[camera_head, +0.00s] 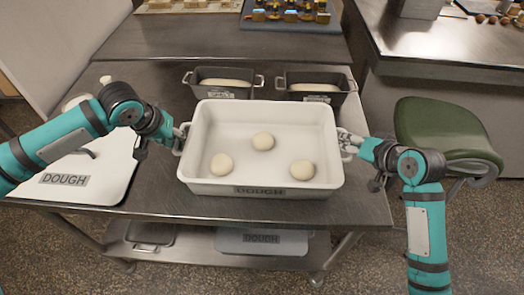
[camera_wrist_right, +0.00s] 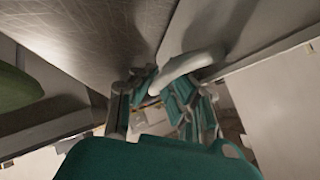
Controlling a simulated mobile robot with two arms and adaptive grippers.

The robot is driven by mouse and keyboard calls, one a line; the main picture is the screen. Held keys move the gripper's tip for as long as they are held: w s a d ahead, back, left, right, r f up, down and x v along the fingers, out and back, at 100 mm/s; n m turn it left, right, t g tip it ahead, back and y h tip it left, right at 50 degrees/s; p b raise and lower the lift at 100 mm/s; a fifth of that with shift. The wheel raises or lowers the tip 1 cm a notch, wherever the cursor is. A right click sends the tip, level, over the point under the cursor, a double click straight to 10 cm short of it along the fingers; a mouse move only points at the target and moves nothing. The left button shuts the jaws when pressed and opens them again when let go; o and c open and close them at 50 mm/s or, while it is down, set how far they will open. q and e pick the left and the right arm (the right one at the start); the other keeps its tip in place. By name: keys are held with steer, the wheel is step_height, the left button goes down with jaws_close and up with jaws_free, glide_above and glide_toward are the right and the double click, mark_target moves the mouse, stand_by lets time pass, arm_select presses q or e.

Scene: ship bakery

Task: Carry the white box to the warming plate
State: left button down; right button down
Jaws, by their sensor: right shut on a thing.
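The white box (camera_head: 260,190), labelled DOUGH, is in the middle of the head view on a steel table, with three pale dough balls in it. It looks level; I cannot tell whether it touches the table. My right gripper (camera_head: 347,143) is shut on the box's right handle, and that white handle (camera_wrist_right: 188,66) shows between the fingers in the right wrist view. My left gripper (camera_head: 179,138) is at the left handle; its fingers are too small to tell whether they are shut. I cannot make out a warming plate for certain.
Two dark loaf pans (camera_head: 222,82) (camera_head: 316,88) with dough stand just behind the box. A white DOUGH lid (camera_head: 85,178) lies at the left. A green stool (camera_head: 440,128) stands right of the table. A blue tray (camera_head: 290,22) with small items is at the back.

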arm_select(q)
steer(key=shift+r, duration=0.25)
arm_select(e)
steer(key=shift+d+r, duration=0.1)
steer(key=shift+r, duration=0.05)
